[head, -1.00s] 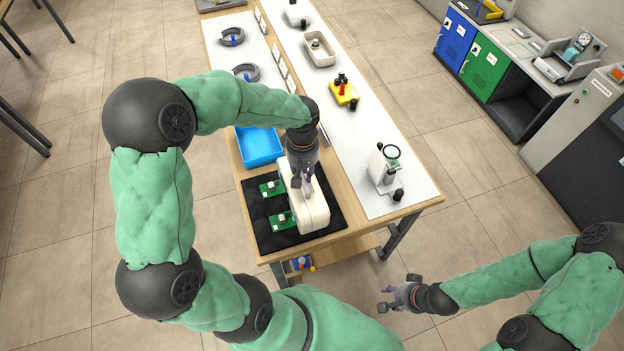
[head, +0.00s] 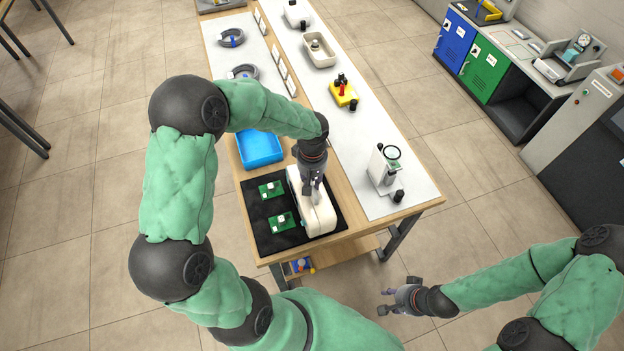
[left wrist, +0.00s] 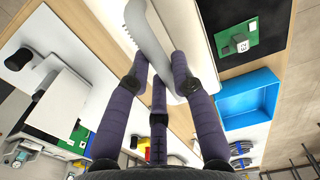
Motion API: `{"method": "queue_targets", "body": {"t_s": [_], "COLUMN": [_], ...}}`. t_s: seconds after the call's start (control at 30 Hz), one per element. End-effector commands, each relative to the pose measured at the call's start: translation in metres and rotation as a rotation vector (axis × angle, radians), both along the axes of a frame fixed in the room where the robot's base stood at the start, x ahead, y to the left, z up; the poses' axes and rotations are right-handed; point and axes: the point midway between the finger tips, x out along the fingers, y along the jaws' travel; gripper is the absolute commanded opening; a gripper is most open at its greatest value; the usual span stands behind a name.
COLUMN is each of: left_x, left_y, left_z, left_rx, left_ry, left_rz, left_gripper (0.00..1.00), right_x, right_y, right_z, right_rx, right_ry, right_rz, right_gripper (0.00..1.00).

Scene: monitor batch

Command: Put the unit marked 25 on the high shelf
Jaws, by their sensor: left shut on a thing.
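A white unit (head: 321,221) is at the right part of the black mat (head: 253,205), at the near end of the bench. My left gripper (head: 314,193) is shut on its top. In the left wrist view the gripper's fingers (left wrist: 164,78) close around a pale grey, ridged part of the unit (left wrist: 152,35). I cannot read a number on the unit, nor tell if it is clear of the mat. My right gripper (head: 384,300) is open and empty, off the bench at the lower right. I cannot tell which surface is the high shelf.
Two green circuit boards (head: 271,189) (head: 281,221) lie on the mat, left of the unit. A blue tray (head: 259,148) is behind it. A white device with a round lens (head: 384,165) and a yellow device (head: 343,94) stand on the long white surface (head: 385,113).

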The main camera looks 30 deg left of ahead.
Motion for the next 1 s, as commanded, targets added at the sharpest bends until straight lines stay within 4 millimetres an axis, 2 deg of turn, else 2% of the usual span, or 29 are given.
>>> {"method": "queue_targets", "body": {"t_s": [0.17, 0.2, 0.27, 0.7, 0.87, 1.0], "left_x": [0.001, 0.000, 0.000, 0.000, 0.001, 0.001], "left_y": [0.000, 0.000, 0.000, 0.000, 0.000, 0.000], "left_z": [-0.002, -0.003, -0.002, 0.002, 0.026, 0.055], "left_rx": [0.001, 0.000, 0.000, 0.000, 0.001, 0.002], "left_ry": [-0.003, 0.000, 0.000, 0.000, -0.003, -0.004], "left_rz": [0.001, 0.000, 0.000, 0.000, 0.000, 0.000], "left_gripper": [0.00, 0.32, 0.47, 0.47, 0.47, 0.47], "right_x": [0.000, 0.000, 0.000, 0.000, 0.000, 0.000], "right_y": [0.000, 0.000, 0.000, 0.000, 0.000, 0.000], "right_z": [-0.004, -0.003, -0.003, 0.002, 0.005, 0.009], "right_rx": [0.000, 0.000, 0.000, 0.000, 0.000, 0.000], "right_ry": [0.000, 0.000, 0.000, 0.000, 0.000, 0.000], "right_rz": [0.000, 0.000, 0.000, 0.000, 0.000, 0.000], "right_gripper": [0.39, 0.39, 0.39, 0.39, 0.39, 0.39]}}
